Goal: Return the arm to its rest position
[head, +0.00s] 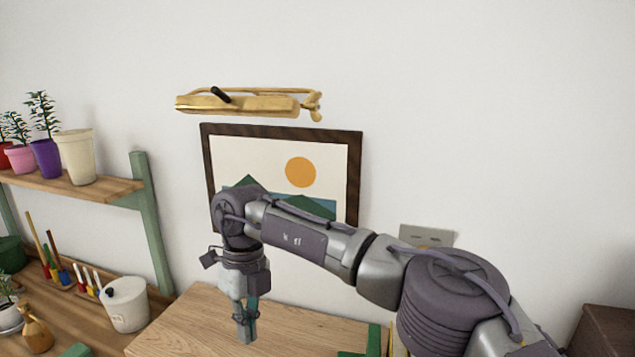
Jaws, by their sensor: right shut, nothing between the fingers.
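My right arm comes in from the lower right and bends at the wrist in front of a framed picture. Its gripper (246,338) hangs down above a wooden tabletop (185,325), with its fingers shut and nothing between them. I cannot tell how far the fingertips are from the wood. My left gripper is not in view.
A framed landscape picture (240,150) hangs under a brass picture lamp (240,103). A wall plate (427,236) is behind my arm. A dark brown box-like piece (605,330) stands at lower right.

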